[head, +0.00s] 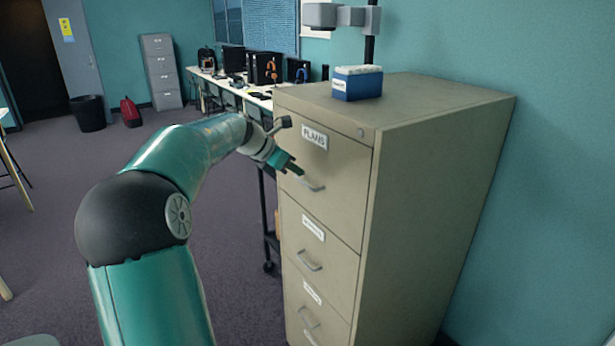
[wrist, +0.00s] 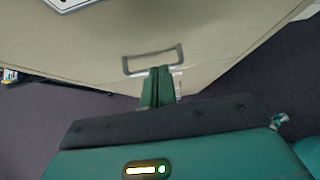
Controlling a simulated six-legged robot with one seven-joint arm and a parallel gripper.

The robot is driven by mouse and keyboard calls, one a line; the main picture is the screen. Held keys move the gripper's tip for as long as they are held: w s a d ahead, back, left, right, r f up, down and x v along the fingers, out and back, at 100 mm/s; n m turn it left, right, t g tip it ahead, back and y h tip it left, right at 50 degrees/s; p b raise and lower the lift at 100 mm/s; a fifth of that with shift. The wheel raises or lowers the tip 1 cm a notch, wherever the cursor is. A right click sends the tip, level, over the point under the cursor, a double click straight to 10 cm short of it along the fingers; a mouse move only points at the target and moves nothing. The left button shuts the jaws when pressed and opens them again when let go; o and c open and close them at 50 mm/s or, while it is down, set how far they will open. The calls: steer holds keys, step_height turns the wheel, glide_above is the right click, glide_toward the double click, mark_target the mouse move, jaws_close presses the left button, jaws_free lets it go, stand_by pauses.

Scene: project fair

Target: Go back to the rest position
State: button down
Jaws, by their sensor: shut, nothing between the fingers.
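My gripper (head: 293,167) is shut and empty, in front of the top drawer of the beige filing cabinet (head: 430,190). The top drawer (head: 338,185) is closed and carries a label reading PLANS (head: 314,137). Its metal handle (head: 312,185) is just below and to the right of my fingertips in the head view. In the wrist view my gripper (wrist: 158,87) points at a handle (wrist: 152,61), its closed fingers overlapping the handle's lower edge. I cannot tell whether they touch it.
A blue and white box (head: 358,83) stands on the cabinet. Behind it a long table (head: 235,92) holds computers. A grey cabinet (head: 161,72), a black bin (head: 89,113) and a red bag (head: 131,113) stand at the back. Carpet (head: 60,200) to the left is mostly open.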

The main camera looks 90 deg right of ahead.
steer(key=shift+v, duration=1.55)
steer(key=shift+w+f, duration=0.1)
steer(key=shift+w, duration=0.05)
steer(key=w+a+f+m+t, duration=0.15)
steer(key=w+a+t, duration=0.35)
steer(key=w+a, duration=0.9)
steer(key=w+a+m+t, duration=0.2)
steer(key=w+a+t, duration=0.2)
steer(key=w+a, duration=1)
steer(key=w+a+f+t+y, duration=0.1)
steer(key=w+a+t, duration=0.1)
steer(key=w+a, duration=0.5)
steer(key=w+a+f+t+y, duration=0.1)
steer(key=w+a, duration=0.2)
steer(key=a, duration=0.8)
steer(key=s+a+f+m+y, duration=0.1)
steer(key=s+a+f, duration=0.1)
steer(key=a, duration=0.7)
steer(key=s+a+f+m+t+y, duration=0.1)
steer(key=s+a+f, duration=0.1)
steer(key=a, duration=0.6)
steer(key=shift+s+a+m+t+y, duration=0.3)
steer(key=shift+a+m+y, duration=0.05)
steer(key=shift+y, duration=0.05)
